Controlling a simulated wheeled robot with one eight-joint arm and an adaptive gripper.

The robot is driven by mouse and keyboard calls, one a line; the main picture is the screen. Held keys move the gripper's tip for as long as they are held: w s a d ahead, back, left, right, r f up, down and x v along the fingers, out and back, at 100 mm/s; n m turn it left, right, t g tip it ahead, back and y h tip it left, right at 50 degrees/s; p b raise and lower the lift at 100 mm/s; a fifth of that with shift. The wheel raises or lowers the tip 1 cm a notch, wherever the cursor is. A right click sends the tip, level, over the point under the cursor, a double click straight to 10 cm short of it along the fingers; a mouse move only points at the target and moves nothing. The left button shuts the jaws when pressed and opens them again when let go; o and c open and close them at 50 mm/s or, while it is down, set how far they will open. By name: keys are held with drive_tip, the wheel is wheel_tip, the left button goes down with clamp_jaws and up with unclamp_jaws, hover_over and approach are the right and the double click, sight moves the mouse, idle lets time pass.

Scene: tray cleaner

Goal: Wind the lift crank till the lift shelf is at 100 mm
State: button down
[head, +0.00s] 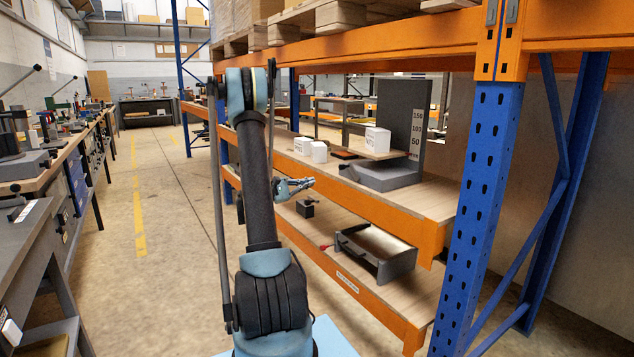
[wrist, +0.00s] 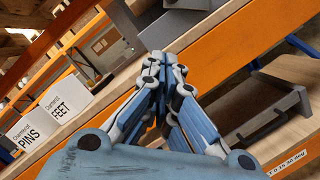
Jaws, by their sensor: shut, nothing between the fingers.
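The lift stands on the upper deck of the orange rack in the head view, with a grey base (head: 388,177) and a tall dark back panel (head: 395,105). The panel's scale (head: 417,130) reads 50, 100 and 150. The light wooden lift shelf (head: 375,152) carries a white box (head: 378,140) and appears below the 50 mark. I cannot make out the lift crank. My gripper (head: 311,182) is shut and empty in front of the rack's upper orange beam, left of the lift base. Its closed fingertips (wrist: 168,62) show in the wrist view.
White boxes marked PINS (wrist: 30,135) and FEET (wrist: 73,101) stand on the upper deck. A blue post (head: 472,210) stands right. The aisle left is clear.

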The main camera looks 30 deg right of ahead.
drive_tip(key=s+d+r, duration=0.4)
drive_tip(key=d, duration=0.4)
drive_tip(key=shift+d, duration=0.4)
